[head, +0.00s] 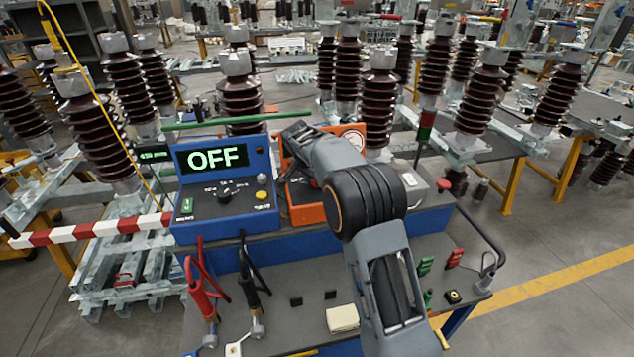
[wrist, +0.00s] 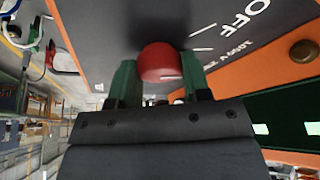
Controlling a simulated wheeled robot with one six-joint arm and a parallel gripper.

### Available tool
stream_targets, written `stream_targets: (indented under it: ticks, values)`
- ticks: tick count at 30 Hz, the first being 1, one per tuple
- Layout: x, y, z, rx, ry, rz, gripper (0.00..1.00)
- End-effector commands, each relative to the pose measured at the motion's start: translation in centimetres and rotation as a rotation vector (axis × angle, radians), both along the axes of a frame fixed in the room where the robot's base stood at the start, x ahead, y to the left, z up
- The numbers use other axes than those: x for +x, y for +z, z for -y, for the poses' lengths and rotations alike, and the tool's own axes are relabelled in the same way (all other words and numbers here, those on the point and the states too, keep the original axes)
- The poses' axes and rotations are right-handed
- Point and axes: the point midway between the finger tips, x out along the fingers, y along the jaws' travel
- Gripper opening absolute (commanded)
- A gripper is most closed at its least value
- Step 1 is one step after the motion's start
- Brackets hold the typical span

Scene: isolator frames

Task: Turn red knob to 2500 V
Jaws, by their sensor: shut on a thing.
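The red knob (wrist: 160,60) sits on the dark face of an orange instrument (wrist: 268,66). In the wrist view the green fingertips of my gripper (wrist: 159,74) are on both sides of the knob, shut on it. I cannot tell which mark the knob points to. In the head view the orange instrument (head: 307,215) stands on the bench, and my arm hides the knob and my gripper.
A blue instrument (head: 222,222) reading "OFF" stands left of the orange one. A green rod (head: 235,121) crosses behind. Brown insulators fill the background.

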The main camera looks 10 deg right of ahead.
Motion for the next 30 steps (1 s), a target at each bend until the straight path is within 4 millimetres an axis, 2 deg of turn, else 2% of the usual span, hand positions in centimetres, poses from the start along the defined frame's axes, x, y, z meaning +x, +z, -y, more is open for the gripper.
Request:
stream_targets:
  ticks: [15,30]
  values:
    - [0.21,0.19,-0.03,0.0,-0.427,0.001,0.2]
    - [0.24,0.09,-0.04,0.002,-0.598,0.002,0.2]
